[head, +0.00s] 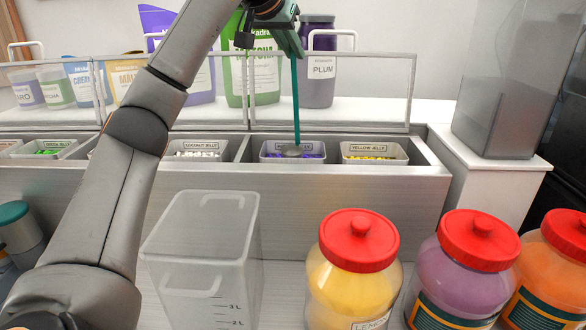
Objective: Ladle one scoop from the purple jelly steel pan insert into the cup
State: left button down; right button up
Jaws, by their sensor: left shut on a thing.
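My left gripper (286,22) is at the top middle, shut on the teal handle of a ladle (295,100). The ladle hangs upright, with its grey bowl down at the purple jelly pan insert (265,155). The bowl is over or in the purple jelly; I cannot tell how deep or whether it holds any. The insert's label is partly hidden by the ladle. I cannot make out the serving cup in this view. My right gripper is not in view.
A clear glass guard (350,72) stands behind. A clear measuring container (215,235) and red-lidded jars (360,240) stand in front.

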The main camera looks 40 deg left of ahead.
aim_at(294, 78)
pick_arm(q)
jog(key=shift+f, duration=0.1)
jog(key=shift+f+b, duration=1.45)
jog(key=shift+f, duration=1.2)
notch_tip(294, 78, up, 3)
jog(key=p, duration=0.4)
jog(key=shift+r, duration=4.2)
jog(key=shift+d, duration=0.1)
